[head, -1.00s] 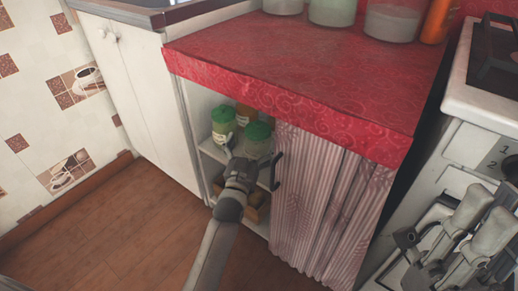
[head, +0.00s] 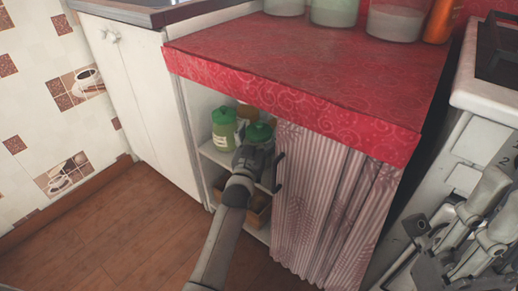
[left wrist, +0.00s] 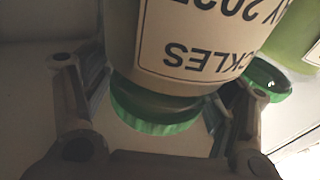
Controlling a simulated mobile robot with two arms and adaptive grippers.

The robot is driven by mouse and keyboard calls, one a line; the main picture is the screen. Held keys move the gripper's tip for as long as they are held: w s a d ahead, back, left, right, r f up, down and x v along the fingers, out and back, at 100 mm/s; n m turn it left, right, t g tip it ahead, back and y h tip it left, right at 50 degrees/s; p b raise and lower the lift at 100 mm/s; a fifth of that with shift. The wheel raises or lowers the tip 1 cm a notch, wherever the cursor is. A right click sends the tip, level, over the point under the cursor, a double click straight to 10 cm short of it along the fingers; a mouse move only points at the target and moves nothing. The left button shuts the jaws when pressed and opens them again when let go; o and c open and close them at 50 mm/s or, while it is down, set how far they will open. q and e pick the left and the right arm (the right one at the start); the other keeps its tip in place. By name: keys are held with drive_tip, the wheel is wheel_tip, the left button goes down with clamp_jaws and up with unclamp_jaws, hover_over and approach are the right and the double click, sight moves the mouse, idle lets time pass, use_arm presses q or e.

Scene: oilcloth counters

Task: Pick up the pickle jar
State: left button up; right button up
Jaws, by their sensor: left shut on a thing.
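The pickle jar has a green lid (head: 261,132) in the head view and stands on a shelf under the red-covered counter. My left gripper (head: 262,162) is in front of it and hides most of its body. In the left wrist view the jar (left wrist: 190,45) shows upside down, with a pale label reading part of "PICKLES". Its green lid (left wrist: 155,118) lies between the fingers of my left gripper (left wrist: 160,100), which is shut on the jar. My right arm (head: 475,215) shows at the right edge; its finger state is unclear.
Another green-lidded jar (head: 224,128) stands close to the left, with an orange-brown thing (head: 245,111) behind. A striped curtain (head: 325,205) hangs just right of my left gripper. The red counter (head: 300,60) overhangs the shelf. A wooden box (head: 258,212) is below.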

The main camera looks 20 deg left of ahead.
use_arm(q)
drive_tip(key=c, duration=0.9)
drive_tip(key=shift+r, duration=0.2)
drive_tip(key=shift+c, duration=1)
